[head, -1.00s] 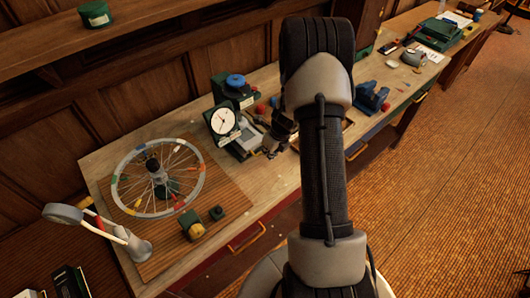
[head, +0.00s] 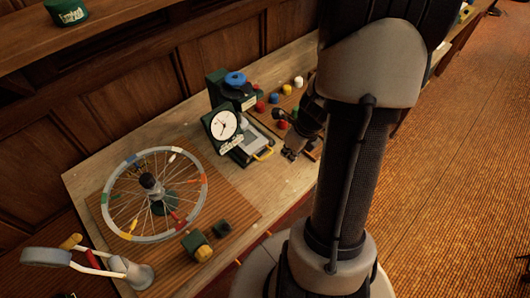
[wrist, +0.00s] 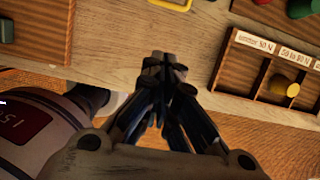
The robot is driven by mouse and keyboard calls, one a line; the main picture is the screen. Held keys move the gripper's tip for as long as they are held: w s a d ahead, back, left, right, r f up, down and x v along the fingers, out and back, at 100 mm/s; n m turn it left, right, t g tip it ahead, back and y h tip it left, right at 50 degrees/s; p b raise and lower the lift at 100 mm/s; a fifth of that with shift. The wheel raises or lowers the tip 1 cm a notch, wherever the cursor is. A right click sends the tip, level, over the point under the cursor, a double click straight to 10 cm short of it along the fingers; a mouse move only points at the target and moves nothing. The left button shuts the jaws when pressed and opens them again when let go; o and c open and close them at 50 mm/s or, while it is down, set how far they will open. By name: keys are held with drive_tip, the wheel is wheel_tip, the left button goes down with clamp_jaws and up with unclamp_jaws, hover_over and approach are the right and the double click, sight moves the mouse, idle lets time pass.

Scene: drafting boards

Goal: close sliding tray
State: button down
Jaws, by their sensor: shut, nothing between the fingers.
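The sliding tray (head: 251,139) is a pale grey slab with a yellow loop handle (head: 264,154). It sticks out from the base of a dark green instrument with a round white dial (head: 223,125). A piece of the yellow handle also shows at the top edge of the wrist view (wrist: 171,4). My gripper (head: 293,155) is to the right of the handle, apart from it, over the front part of the bench. In the wrist view my gripper (wrist: 165,62) has its fingertips together and empty, pointing toward the wooden bench top. Most of the tray is outside the wrist view.
A spoked wheel (head: 153,193) stands on a brown mat at left, with a green-and-yellow block (head: 196,245) near it. A peg board with coloured knobs lies behind my gripper. A labelled compartment box (wrist: 275,75) is at right in the wrist view.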

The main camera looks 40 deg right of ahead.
sight(268, 155)
drive_tip(key=b+x, duration=0.2)
drive_tip(key=x, duration=0.1)
drive_tip(key=b+x, duration=0.2)
drive_tip(key=x, duration=0.1)
drive_tip(key=s+b+x, duration=0.1)
drive_tip(key=b+x, duration=0.1)
drive_tip(key=x, duration=0.1)
drive_tip(key=shift+a+f, duration=0.1)
drive_tip(key=shift+f, duration=0.45)
drive_tip(key=w, duration=0.1)
drive_tip(key=w+r+p, duration=0.1)
drive_tip(key=w, duration=0.1)
drive_tip(key=shift+w+a, duration=0.15)
drive_tip(key=shift+w, duration=0.4)
drive_tip(key=w+p, duration=0.2)
drive_tip(key=shift+w+a+r+p, duration=0.1)
drive_tip(key=shift+w+r+p, duration=0.15)
drive_tip(key=shift+w+p, duration=0.15)
drive_tip(key=shift+w+f, duration=0.15)
drive_tip(key=shift+w, duration=0.4)
